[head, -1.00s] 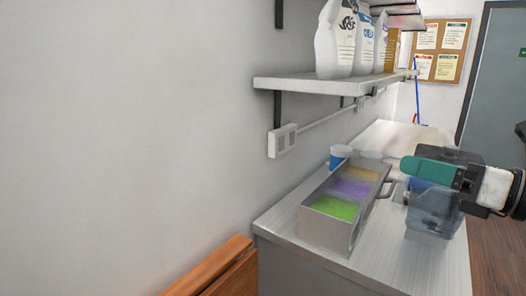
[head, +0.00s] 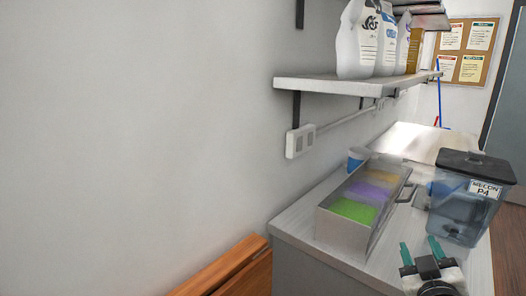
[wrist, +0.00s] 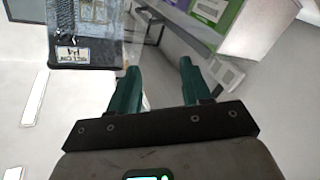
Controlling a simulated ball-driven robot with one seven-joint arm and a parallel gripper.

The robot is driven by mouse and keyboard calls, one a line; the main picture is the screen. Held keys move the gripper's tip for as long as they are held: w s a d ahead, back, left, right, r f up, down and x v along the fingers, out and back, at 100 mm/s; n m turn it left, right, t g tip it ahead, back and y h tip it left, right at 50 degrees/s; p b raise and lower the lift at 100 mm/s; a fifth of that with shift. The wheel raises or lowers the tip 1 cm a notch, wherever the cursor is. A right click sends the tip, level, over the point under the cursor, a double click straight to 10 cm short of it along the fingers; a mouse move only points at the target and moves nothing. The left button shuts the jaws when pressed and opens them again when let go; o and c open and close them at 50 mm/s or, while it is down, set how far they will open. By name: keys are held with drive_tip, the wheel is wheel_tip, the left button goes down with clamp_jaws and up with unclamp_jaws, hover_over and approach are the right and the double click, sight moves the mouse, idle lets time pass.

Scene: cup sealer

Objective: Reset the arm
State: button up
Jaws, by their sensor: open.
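My gripper (head: 421,253) shows at the lower right of the head view, in front of the clear bin and over the near part of the counter. Its two green fingers are spread apart with nothing between them. In the wrist view the open fingers (wrist: 157,88) point toward the top of the picture, with the clear bin (wrist: 85,45) beyond on the left and the topping tray (wrist: 235,22) on the right.
On the counter (head: 310,222) stand the metal tray (head: 338,228) with green, purple and yellow contents, a blue cup (head: 357,158) and the dark-lidded clear bin (head: 462,205). A wall shelf (head: 350,84) with white bags (head: 358,45) overhangs the back.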

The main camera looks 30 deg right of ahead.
drive_tip(key=s+a+f+g+y, duration=0.2)
drive_tip(key=a+f+g+y, duration=0.15)
drive_tip(key=a+f, duration=0.45)
drive_tip(key=s+a+f+g+y, duration=0.2)
drive_tip(key=a+f+y, duration=0.15)
drive_tip(key=f, duration=0.95)
drive_tip(key=s+a+f+n+g+y, duration=0.2)
drive_tip(key=s+a+f+g+y, duration=0.3)
drive_tip(key=s+a+f, duration=0.3)
drive_tip(key=s+a, duration=0.1)
drive_tip(key=s, duration=0.2)
drive_tip(key=shift+s+f+n+g, duration=0.25)
drive_tip(key=shift+n+g, duration=0.05)
drive_tip(key=shift+g, duration=0.05)
